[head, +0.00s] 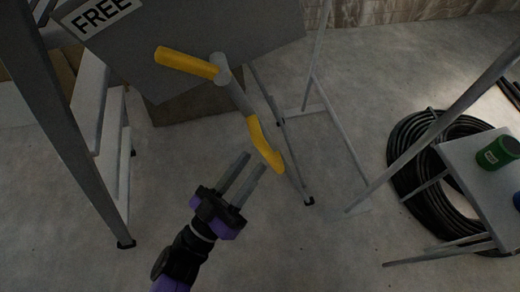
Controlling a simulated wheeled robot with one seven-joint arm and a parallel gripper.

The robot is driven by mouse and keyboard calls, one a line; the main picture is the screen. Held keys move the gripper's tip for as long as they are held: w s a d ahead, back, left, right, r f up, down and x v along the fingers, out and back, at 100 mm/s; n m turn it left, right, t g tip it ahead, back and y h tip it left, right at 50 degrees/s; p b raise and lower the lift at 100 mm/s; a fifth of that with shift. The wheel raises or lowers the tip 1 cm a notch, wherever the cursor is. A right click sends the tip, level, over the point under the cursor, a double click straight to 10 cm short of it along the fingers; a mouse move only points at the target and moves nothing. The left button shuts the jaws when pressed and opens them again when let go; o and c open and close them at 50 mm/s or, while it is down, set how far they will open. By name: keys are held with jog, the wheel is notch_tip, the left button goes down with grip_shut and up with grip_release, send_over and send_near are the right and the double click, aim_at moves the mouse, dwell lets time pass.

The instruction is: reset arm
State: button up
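My gripper (241,179) is purple and black with two grey fingers. The fingers stand apart with nothing visible between them. It points up and to the right, just below a yellow and grey lever-like handle (240,97). The fingertips appear close to the handle's lower yellow grip (264,147), with a small gap in the picture; the true depth between them is hard to tell. The handle lies in front of a large grey panel (180,45) that carries a "FREE" label (98,14).
A dark ladder-like leg (65,120) and pale steps (112,150) stand at left. Thin metal legs (330,110) stand behind the handle. At right are a coiled black hose (408,160) and a small table (470,165) with a green can (497,152). The lower middle floor is clear.

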jog(key=shift+s+a+f, duration=0.15)
jog(key=shift+s, duration=0.25)
jog(key=s+d+f+n+y, duration=0.1)
jog(key=s+d+f+y, duration=0.2)
jog(key=s, duration=0.3)
jog(key=s+d+f+y, duration=0.2)
jog(key=s+f, duration=0.1)
jog(key=s, duration=0.3)
jog(key=s+d+n+g+y, duration=0.2)
jog(key=s+d+y, duration=0.3)
jog(key=s+d, duration=0.65)
jog(key=w+d+r+n+g+y, duration=0.1)
jog(key=w+d+r+n+y, duration=0.15)
jog(key=d+r, duration=0.4)
notch_tip(320, 180, up, 21)
jog(key=d+p, duration=0.1)
jog(key=p, duration=2.2)
jog(key=shift+s+d+m, duration=0.15)
jog(key=shift+d+m, duration=0.15)
jog(key=shift+m, duration=0.15)
jog(key=shift+c, duration=0.2)
